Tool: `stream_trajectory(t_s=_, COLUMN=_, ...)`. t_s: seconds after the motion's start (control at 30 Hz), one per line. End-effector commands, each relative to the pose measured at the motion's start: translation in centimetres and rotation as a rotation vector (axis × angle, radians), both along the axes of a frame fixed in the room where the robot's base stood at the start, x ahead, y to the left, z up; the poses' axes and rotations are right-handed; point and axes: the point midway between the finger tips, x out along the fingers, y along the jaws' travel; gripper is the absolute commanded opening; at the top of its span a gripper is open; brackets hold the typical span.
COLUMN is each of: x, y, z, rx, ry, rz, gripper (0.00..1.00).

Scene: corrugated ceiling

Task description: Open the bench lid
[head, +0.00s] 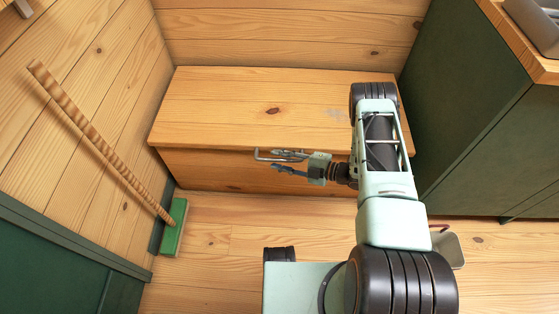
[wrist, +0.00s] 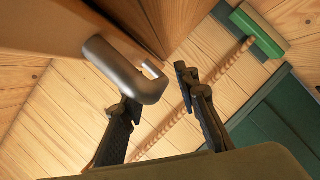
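The wooden bench (head: 230,168) stands against the back wall. Its lid (head: 240,105) is a flat plank top that lies down on the box. A grey metal bar handle (head: 259,156) sits at the front edge; it also shows large and bent in the wrist view (wrist: 112,65). My gripper (head: 283,162) is in front of the bench, at the handle. In the wrist view, my gripper (wrist: 160,88) has its fingers apart. The bent end of the handle is right by the left finger's tip; I cannot tell whether they touch.
A green broom head (head: 173,228) with a striped wooden handle (head: 100,143) leans at the left wall. A dark green cabinet (head: 475,110) stands close on the right. A green panel (head: 50,260) is at lower left. Some plank floor (head: 215,270) is clear before the bench.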

Motion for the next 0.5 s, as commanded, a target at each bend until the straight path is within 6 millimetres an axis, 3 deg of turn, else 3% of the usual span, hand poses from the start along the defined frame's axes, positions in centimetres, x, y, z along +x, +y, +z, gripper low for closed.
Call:
stream_trajectory(t_s=0.27, x=0.06, y=0.08, z=-0.01, rx=-0.001, ry=0.000, rz=-0.001, gripper=0.28)
stream_trajectory(t_s=0.5, x=0.05, y=0.06, z=-0.02, rx=-0.001, ry=0.000, rz=-0.001, gripper=0.01)
